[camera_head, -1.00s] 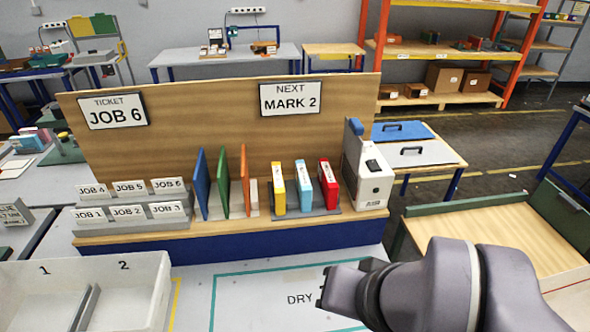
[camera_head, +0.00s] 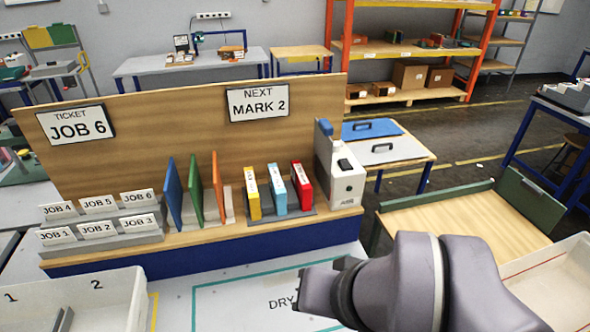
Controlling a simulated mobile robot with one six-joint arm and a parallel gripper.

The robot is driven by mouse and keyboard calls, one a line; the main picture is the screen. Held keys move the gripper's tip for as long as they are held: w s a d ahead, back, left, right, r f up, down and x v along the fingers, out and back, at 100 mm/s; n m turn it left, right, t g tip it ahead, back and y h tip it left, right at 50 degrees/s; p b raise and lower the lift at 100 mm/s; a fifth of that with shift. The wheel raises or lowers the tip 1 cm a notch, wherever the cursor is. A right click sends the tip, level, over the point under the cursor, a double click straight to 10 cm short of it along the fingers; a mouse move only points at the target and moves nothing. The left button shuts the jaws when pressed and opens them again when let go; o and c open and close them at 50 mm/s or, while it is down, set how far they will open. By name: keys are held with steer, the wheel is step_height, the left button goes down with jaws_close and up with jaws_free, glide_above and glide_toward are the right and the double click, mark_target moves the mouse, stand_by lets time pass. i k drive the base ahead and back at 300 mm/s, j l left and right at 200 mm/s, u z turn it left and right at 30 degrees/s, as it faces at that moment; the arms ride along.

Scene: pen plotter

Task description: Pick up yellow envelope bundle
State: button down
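A slim yellow block with a white label (camera_head: 252,193) stands upright on the wooden shelf of the panelled stand; it is the only yellow piece there and looks like the yellow envelope bundle. A light blue one (camera_head: 277,190) and a red one (camera_head: 302,186) stand just to its right, all in a low grey holder. My gripper (camera_head: 304,291) is in front of the stand, low in the picture, over the grey table by the "DRY" area, apart from the yellow bundle. Its fingers are not clearly visible, and nothing is seen in it.
Blue, green and orange upright dividers (camera_head: 195,191) stand left of the yellow bundle. A white box-shaped device (camera_head: 340,176) stands right of the red one. JOB cards (camera_head: 97,231) are at left. A white two-part bin (camera_head: 115,292) is front left; a green-walled wooden tray (camera_head: 470,216) is at right.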

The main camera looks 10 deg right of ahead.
mark_target(250, 179)
steer(key=i+j+z, duration=0.1)
steer(key=j, duration=0.3)
steer(key=i+j+z, duration=0.1)
steer(key=j, duration=0.35)
steer(key=i+j+z, duration=0.1)
steer(key=j, duration=0.35)
steer(key=i+j, duration=0.2)
steer(key=j, duration=0.25)
steer(key=i+z, duration=0.05)
